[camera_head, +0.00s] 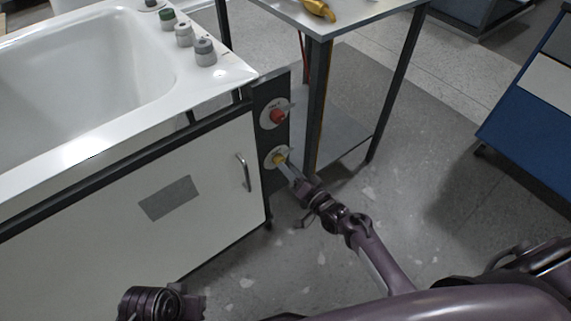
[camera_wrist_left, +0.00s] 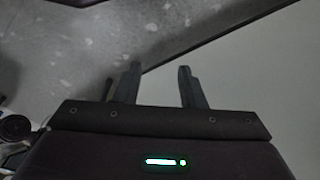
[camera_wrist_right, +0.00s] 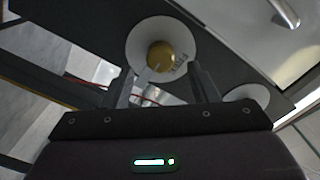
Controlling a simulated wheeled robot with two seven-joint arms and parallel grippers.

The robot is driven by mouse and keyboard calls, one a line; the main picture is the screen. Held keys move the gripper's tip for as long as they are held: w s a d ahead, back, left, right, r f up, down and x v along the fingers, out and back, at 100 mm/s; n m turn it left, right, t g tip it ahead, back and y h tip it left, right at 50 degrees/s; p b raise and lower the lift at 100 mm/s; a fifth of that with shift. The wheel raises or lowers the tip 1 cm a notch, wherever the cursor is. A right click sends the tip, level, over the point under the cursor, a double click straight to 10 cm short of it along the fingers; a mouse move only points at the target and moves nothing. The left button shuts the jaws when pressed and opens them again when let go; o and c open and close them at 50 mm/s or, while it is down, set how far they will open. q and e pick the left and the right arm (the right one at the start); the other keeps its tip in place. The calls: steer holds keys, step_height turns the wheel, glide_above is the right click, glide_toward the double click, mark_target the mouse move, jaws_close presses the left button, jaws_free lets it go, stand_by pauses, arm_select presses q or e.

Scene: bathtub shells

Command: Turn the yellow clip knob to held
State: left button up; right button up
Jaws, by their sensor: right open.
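The yellow clip knob (camera_head: 279,160) sits at the centre of a white round dial on the dark end panel, below a red knob (camera_head: 277,116). My right gripper (camera_head: 288,171) is open and close to the dial; whether a finger touches cannot be told. In the left wrist view my left gripper (camera_wrist_left: 160,80) is open and empty, away from the knobs.
A white bathtub shell (camera_head: 175,85) rests over a cabinet with a white door (camera_head: 205,175) and handle (camera_head: 243,172). A side table (camera_head: 345,20) with dark legs stands just right of the panel. Open floor (camera_head: 430,190) lies to the right.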

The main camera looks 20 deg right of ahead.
arm_select(q)
steer(key=shift+a+r+g+y+p, duration=0.25)
steer(key=shift+a+g+y+p, duration=0.1)
steer(key=shift+a, duration=0.45)
arm_select(e)
steer(key=v, duration=0.4)
steer(key=shift+s, duration=0.2)
arm_select(q)
steer(key=shift+d, duration=0.1)
